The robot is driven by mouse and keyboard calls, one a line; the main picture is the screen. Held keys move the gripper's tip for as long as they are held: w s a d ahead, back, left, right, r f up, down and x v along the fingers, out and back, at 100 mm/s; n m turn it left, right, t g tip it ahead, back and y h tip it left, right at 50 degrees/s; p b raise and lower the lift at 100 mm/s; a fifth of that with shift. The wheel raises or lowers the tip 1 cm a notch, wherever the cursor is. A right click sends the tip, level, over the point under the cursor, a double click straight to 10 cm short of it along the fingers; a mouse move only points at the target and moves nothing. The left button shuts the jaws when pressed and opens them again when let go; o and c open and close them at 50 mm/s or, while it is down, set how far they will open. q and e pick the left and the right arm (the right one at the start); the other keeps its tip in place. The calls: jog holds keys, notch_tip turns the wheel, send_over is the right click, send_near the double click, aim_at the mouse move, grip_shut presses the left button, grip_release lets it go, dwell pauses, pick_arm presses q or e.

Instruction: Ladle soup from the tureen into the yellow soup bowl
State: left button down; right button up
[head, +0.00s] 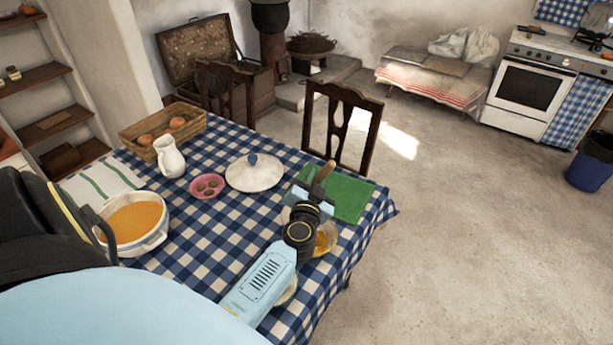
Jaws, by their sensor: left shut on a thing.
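The white tureen (158,238) with a blue rim stands at the left of the table, full of orange soup (135,218). My left gripper (312,194) is over the right part of the table and shut. A wooden handle (323,172), seemingly the ladle's, sticks up past its fingers; the ladle's bowl is hidden. Just below and right of my left wrist is a yellowish bowl (332,240), partly covered by the wrist. What is inside it is hard to tell. My right gripper is out of view.
A white lid (255,178) and pink dish (207,187) lie mid-table; a white jug (169,157) and basket (160,122) stand behind. A green board (352,205) lies beyond my gripper. Another dish (288,292) is mostly hidden by my forearm. A chair (343,123) stands behind.

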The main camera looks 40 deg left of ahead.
pick_arm(q)
jog(key=w+d+f+m, duration=0.5)
jog(key=d+f+m, duration=0.1)
jog(key=d+m, duration=0.2)
jog(key=shift+d+f+m, duration=0.25)
jog(key=shift+d+m, duration=0.05)
jog(key=shift+d, duration=0.2)
dwell(0.5)
dwell(1.3)
